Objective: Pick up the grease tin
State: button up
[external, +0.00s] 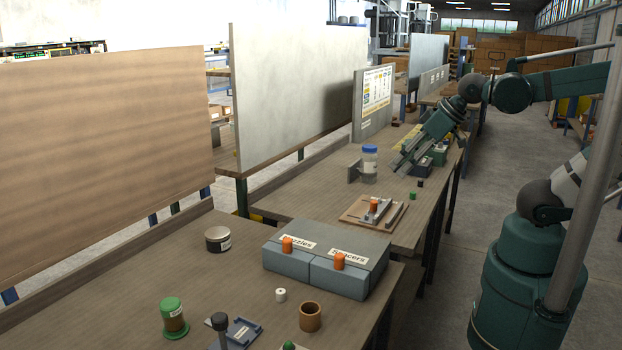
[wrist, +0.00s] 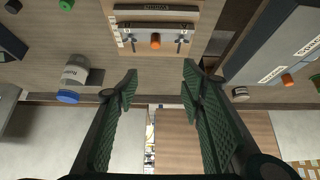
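The grease tin is most likely the short round tin (external: 218,239) with a dark lid and pale label, upright on the near table, left of the grey drawer box. It also shows small at the right in the wrist view (wrist: 240,94), near the table edge. My gripper (external: 402,163) is over the far part of the bench, well away from the tin. In the wrist view my gripper (wrist: 159,84) has its two green fingers spread wide with nothing between them.
A grey box (external: 330,262) with two orange knobs stands right of the tin. A blue-lidded jar (external: 369,165) and a wooden fixture board (external: 374,211) are near my gripper. A green-capped spool (external: 173,318) stands at the front. The tabletop around the tin is clear.

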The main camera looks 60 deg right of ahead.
jog(key=o, duration=0.7)
